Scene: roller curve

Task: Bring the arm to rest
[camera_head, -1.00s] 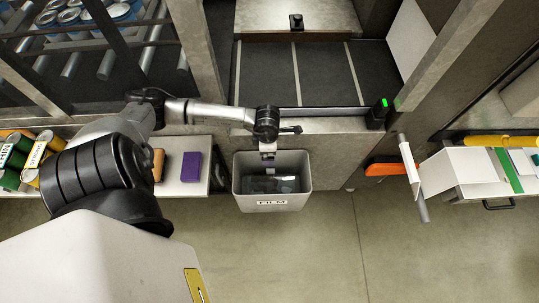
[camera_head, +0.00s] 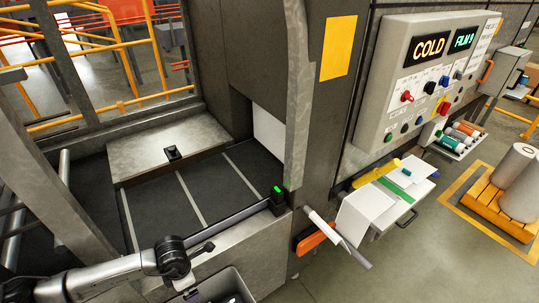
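My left arm comes in from the lower left of the head view, along the front of the machine. Its wrist hangs in front of the machine's front panel. The bin is only partly in view, with dark contents. My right gripper is not in view.
The dark conveyor bed (camera_head: 200,190) lies behind the arm. An orange-handled tool (camera_head: 316,236) and a white film roll (camera_head: 338,238) are to the right.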

